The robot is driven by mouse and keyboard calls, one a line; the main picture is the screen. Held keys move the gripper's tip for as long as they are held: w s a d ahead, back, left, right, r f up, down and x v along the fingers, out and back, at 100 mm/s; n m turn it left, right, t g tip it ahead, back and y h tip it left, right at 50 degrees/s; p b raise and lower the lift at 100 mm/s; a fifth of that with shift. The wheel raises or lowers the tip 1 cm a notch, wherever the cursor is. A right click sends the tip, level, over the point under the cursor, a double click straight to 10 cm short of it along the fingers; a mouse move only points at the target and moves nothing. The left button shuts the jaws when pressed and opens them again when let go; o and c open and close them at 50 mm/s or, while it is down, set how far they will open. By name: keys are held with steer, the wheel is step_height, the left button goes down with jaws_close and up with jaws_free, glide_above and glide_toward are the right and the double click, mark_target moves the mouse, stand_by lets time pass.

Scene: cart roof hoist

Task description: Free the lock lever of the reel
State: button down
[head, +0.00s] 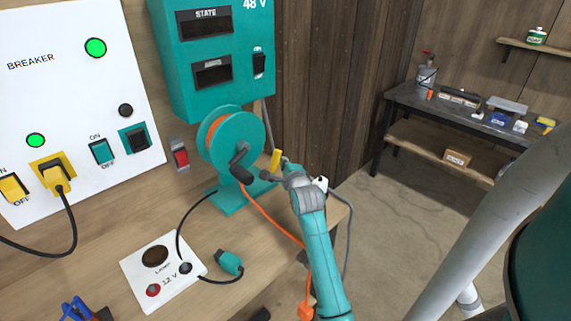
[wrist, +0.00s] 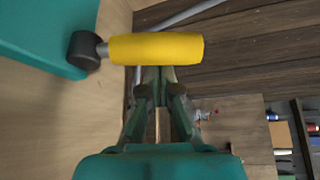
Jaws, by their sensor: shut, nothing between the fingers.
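The reel (head: 233,135) is a teal drum wound with orange cable, on a teal stand, with a black crank grip on its face. The lock lever (head: 275,160) has a yellow handle beside the drum's right side. In the wrist view the yellow handle (wrist: 157,49) lies crosswise, joined by a short grey rod to a black hub near the teal body. My gripper (wrist: 156,76) is shut and empty, its tips at the handle's lower edge. I cannot tell whether they touch it. In the head view my gripper (head: 271,174) is just below the lever, partly hidden near the crank.
An orange cable (head: 268,218) runs from the reel down past my arm. A teal cabinet (head: 213,55) stands behind the reel. A white breaker panel (head: 75,105) is at left. A white socket plate (head: 160,269) and a teal plug (head: 230,263) lie on the bench.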

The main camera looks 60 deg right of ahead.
steer(key=shift+w+a+r+n+t+h, duration=0.1)
steer(key=shift+a+r+n+t+h, duration=0.15)
steer(key=shift+a+n, duration=0.15)
steer(key=shift+w+a+r+n+t+h, duration=0.15)
steer(key=shift+a+n+h, duration=0.15)
steer(key=shift+n, duration=0.2)
steer(key=shift+a+r, duration=0.2)
steer(key=shift+a, duration=0.15)
steer(key=shift+w+a, duration=0.1)
